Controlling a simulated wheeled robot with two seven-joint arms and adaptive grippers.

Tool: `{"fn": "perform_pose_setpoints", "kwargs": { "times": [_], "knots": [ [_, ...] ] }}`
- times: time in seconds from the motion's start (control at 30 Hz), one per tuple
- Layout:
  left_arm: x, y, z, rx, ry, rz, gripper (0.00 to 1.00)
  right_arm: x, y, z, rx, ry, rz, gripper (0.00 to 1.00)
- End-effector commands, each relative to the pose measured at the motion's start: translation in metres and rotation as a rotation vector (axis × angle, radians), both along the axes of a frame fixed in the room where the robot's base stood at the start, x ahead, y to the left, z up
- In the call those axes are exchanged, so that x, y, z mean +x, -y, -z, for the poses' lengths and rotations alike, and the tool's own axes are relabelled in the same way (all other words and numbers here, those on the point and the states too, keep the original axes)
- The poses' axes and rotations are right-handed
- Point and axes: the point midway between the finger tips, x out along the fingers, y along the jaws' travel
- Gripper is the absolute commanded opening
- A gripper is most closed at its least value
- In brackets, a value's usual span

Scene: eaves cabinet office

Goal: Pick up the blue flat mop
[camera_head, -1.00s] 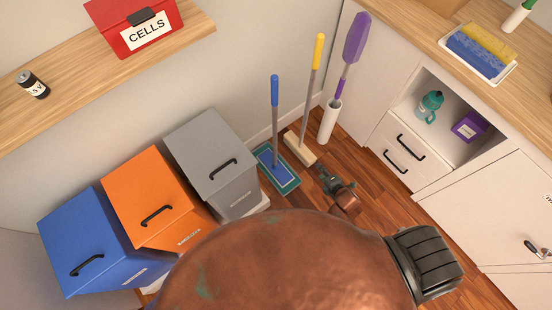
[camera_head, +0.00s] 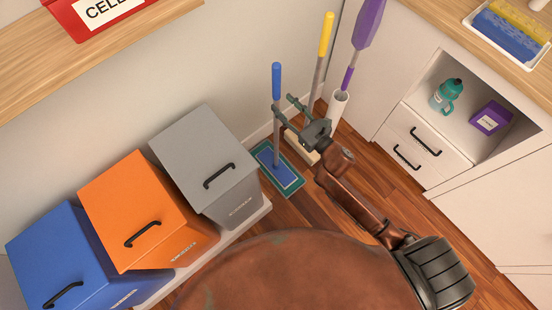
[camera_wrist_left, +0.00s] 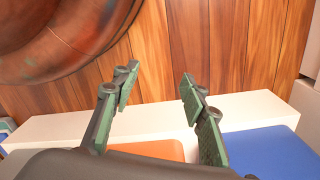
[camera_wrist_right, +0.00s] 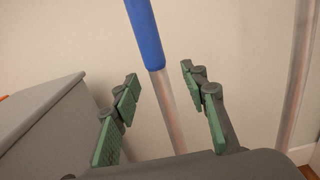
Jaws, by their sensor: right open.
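The blue flat mop (camera_head: 277,170) stands upright against the wall, its flat blue and teal head on the floor and its grey pole topped by a blue grip (camera_head: 276,80). My right gripper (camera_head: 282,101) is open at the pole, just below the blue grip. In the right wrist view the pole (camera_wrist_right: 171,110) and blue grip (camera_wrist_right: 145,35) show between and beyond the open fingers (camera_wrist_right: 158,90); I see no finger touching it. My left gripper (camera_wrist_left: 155,88) is open and empty in the left wrist view, above the bins; it is not in the head view.
A yellow-handled broom (camera_head: 326,35) and a purple duster (camera_head: 367,25) in a white holder (camera_head: 338,108) stand right of the mop. A grey bin (camera_head: 205,165), orange bin (camera_head: 148,210) and blue bin (camera_head: 70,258) stand left. A white cabinet (camera_head: 480,215) is at right.

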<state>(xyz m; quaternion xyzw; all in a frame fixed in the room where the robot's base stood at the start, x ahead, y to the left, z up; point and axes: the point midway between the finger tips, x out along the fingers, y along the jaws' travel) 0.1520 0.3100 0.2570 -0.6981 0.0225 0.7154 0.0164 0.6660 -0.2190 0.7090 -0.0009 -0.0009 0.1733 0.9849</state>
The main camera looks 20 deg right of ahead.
Motion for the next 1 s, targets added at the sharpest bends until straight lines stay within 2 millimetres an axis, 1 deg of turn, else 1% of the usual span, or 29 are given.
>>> {"fn": "perform_pose_setpoints", "kwargs": {
  "times": [0.03, 0.2, 0.3, 0.4, 0.5, 0.7, 1.0],
  "knots": [
    [0.003, 0.002, -0.005, -0.003, 0.002, 0.0, 0.4, 0.006, -0.004, 0.003, 0.001, 0.001, -0.001, 0.4],
    [0.012, 0.009, -0.03, -0.012, 0.001, 0.001, 0.4, 0.021, -0.012, 0.009, 0.002, -0.003, -0.001, 0.4],
    [0.015, 0.012, -0.043, -0.016, 0.0, 0.001, 0.4, 0.032, -0.015, 0.007, 0.002, -0.001, -0.001, 0.4],
    [0.017, 0.013, -0.051, -0.018, 0.0, 0.001, 0.4, 0.038, -0.017, 0.007, 0.001, -0.003, 0.0, 0.4],
    [0.018, 0.014, -0.054, -0.018, 0.001, 0.001, 0.4, 0.04, -0.018, 0.006, 0.001, -0.003, 0.0, 0.4],
    [0.018, 0.014, -0.055, -0.018, 0.001, 0.001, 0.4, 0.04, -0.018, 0.006, 0.001, -0.003, 0.0, 0.4],
    [0.018, 0.014, -0.054, -0.019, 0.002, 0.001, 0.4, 0.04, -0.018, 0.006, 0.002, -0.002, 0.0, 0.19]
  ]
}}
